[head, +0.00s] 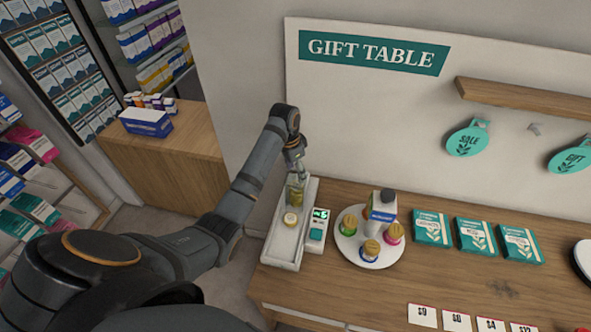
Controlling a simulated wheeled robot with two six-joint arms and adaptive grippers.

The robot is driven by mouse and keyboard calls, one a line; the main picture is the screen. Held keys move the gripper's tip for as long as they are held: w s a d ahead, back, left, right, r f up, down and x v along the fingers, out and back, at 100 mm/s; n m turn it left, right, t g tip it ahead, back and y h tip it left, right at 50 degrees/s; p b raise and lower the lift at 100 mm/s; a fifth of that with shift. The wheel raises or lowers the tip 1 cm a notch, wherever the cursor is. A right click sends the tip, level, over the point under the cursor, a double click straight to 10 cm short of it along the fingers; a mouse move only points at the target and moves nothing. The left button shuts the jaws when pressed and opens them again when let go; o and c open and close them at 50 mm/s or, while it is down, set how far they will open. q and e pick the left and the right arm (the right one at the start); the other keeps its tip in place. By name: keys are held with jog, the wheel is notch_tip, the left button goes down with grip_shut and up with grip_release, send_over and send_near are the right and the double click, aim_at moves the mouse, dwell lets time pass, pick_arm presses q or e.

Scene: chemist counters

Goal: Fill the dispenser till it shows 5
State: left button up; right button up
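The dispenser is a long white tray-like unit (281,247) at the left end of the wooden counter. Beside it is a small box with a green lit display (320,214); its digits are too small to read surely. A round cream-and-gold piece (290,219) sits in the dispenser's channel. A yellowish piece (295,192) stands behind it, directly under my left gripper (296,177). The gripper reaches down over the dispenser's far end; its fingers are small and partly hidden, so I cannot tell whether they grip that piece. My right gripper is not in view.
A round white stand (346,255) right of the dispenser holds several gold-topped items and a white-and-blue bottle (383,206). Teal boxes (432,229) lie further right. Price cards (422,315) line the front. A wooden shelf (523,99) juts from the wall above.

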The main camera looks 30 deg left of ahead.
pick_arm(q)
jog(key=shift+o, duration=0.6)
notch_tip(320, 180, up, 7)
jog(key=s, duration=0.1)
jog(key=shift+a+r, duration=0.2)
jog(key=shift+a, duration=0.1)
dwell(0.4)
